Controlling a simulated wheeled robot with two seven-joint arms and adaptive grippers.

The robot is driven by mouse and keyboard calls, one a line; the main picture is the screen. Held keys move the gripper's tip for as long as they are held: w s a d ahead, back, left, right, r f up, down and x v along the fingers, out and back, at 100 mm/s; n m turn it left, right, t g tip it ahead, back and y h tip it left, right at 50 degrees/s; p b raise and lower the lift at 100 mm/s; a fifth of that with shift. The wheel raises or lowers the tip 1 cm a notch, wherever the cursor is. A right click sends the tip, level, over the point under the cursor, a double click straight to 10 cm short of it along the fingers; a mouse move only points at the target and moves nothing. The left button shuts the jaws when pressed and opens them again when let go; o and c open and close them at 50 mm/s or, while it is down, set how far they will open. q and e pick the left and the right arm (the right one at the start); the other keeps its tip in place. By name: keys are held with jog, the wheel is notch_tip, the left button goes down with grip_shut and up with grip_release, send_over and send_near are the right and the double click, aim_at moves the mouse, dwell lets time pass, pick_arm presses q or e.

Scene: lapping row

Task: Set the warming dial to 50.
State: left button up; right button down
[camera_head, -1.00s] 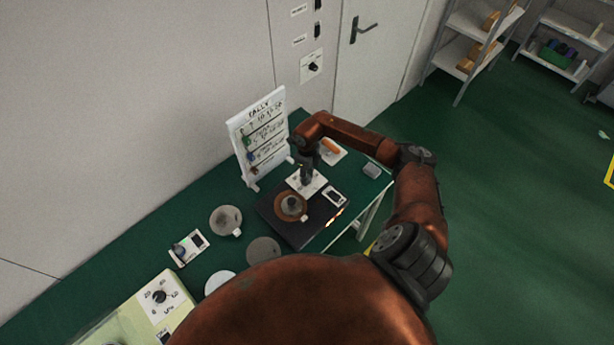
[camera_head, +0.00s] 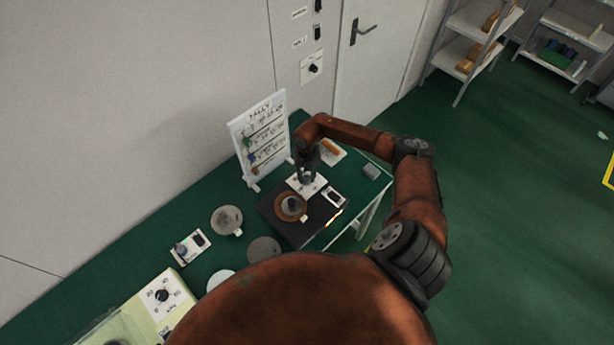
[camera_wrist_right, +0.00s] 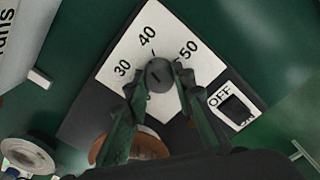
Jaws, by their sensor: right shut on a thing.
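The warming dial is a white plate (camera_wrist_right: 150,35) marked 30, 40 and 50, with a dark round knob (camera_wrist_right: 160,75) in the right wrist view. The plate (camera_head: 318,186) also shows in the head view, at the back of a dark hot plate (camera_head: 322,213). My right gripper (camera_wrist_right: 159,82) is shut on the knob, one finger on each side. It points down over the dial in the head view (camera_head: 308,178). A short mark shows between the knob and the 40, but I cannot tell where the knob's pointer stands. My left gripper is not in view.
A switch marked OFF (camera_wrist_right: 235,106) is right of the dial. A brown round dish (camera_head: 291,207) sits on the hot plate. A tally board (camera_head: 259,139) stands behind, left of my gripper. Another dial (camera_head: 162,296) is at the lower left.

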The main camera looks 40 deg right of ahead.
jog(key=m+p, duration=0.2)
jog(key=m, duration=0.2)
jog(key=shift+r+m, duration=0.15)
jog(key=shift+m, duration=0.15)
jog(key=m+p, duration=0.2)
jog(key=m, duration=0.1)
jog(key=shift+m, duration=0.4)
jog(key=m+p, duration=0.3)
jog(key=m, duration=0.2)
jog(key=shift+p, duration=0.3)
jog(key=shift+w+m+p, duration=0.15)
jog(key=shift+m+p, duration=1.15)
jog(key=shift+m, duration=0.6)
jog(key=c, duration=1.6)
grip_release()
